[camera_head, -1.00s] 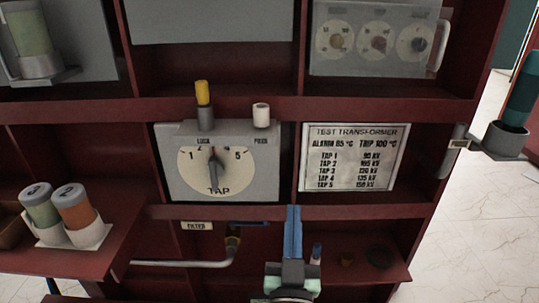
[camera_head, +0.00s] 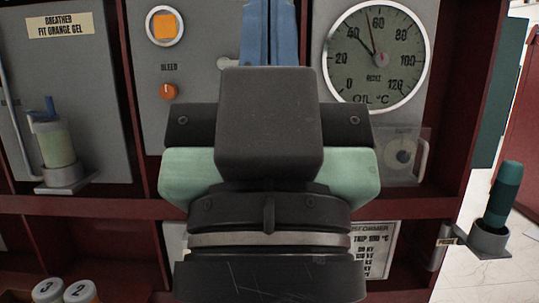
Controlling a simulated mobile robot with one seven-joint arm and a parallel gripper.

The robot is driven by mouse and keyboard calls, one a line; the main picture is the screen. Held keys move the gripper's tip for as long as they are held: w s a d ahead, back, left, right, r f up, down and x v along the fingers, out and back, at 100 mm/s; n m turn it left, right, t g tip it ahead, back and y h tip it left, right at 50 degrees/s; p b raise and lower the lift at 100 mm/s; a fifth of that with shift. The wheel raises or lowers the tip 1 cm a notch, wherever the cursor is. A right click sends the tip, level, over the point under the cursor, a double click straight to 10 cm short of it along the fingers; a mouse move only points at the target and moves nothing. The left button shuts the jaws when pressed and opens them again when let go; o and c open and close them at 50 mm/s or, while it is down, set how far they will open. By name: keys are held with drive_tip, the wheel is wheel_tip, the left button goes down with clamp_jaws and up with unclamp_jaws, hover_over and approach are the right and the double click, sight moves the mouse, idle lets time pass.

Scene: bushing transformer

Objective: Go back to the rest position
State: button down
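My gripper (camera_head: 269,30) is large and close in the middle of the head view, raised in front of the dark red cabinet. Its two blue fingers point up and lie side by side with no clear gap. Their tips are cut off by the top edge, and nothing shows between them. The black and pale green gripper body hides the middle of the cabinet, including most of the tap panel and part of the test transformer sign (camera_head: 378,240).
A round oil gauge (camera_head: 377,55) is right of the fingers. An orange bleed knob (camera_head: 168,91) and a green-gel cylinder (camera_head: 55,145) are left. A dark teal cylinder (camera_head: 503,195) sits in a holder at the right. Numbered caps (camera_head: 79,291) show at lower left.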

wheel_tip(320, 180, up, 19)
drive_tip(key=p, duration=1.6)
drive_tip(key=shift+p, duration=0.4)
